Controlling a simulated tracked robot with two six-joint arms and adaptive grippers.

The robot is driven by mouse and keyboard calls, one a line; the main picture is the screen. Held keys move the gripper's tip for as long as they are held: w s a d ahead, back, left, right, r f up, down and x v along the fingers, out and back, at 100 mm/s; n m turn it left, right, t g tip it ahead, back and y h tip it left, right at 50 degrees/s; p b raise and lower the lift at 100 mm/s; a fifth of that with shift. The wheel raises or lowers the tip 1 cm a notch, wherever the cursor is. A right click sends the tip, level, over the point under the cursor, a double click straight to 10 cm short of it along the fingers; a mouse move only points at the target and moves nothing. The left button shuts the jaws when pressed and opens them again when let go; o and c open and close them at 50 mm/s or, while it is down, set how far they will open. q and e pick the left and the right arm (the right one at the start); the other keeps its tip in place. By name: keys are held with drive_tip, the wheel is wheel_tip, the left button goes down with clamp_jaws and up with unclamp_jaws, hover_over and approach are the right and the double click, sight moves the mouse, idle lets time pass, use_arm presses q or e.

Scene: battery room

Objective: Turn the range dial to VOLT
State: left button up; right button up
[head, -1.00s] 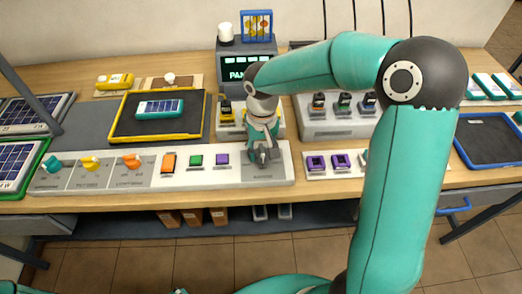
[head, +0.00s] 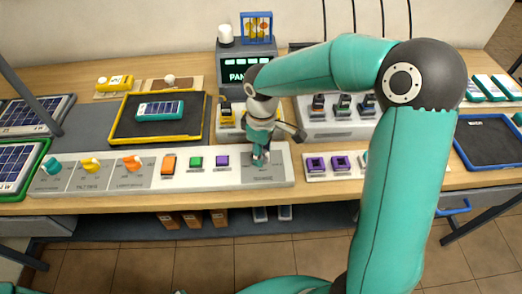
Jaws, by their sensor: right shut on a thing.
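The range dial (head: 260,161) is at the right end of the long white control panel (head: 225,178), on a grey plate. My right gripper (head: 261,154) comes down over it from above and is shut on it. The gripper and wrist hide most of the dial, so I cannot tell where its pointer stands. My left gripper is not in view.
Three knobs, teal, yellow and orange (head: 132,162), and orange, green and purple buttons (head: 195,161) line the panel to the left. Purple square sockets (head: 316,163) lie to the right. A lit display box (head: 247,68) stands behind. A yellow-rimmed tray (head: 117,137) is at back left.

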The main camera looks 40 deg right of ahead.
drive_tip(key=shift+w+r+n, duration=0.15)
drive_tip(key=shift+w+n, duration=0.05)
drive_tip(key=shift+n, duration=0.4)
drive_tip(key=o, duration=1)
drive_tip(key=shift+o, duration=0.7)
drive_tip(key=shift+s, duration=0.1)
wheel_tip(320, 180, up, 12)
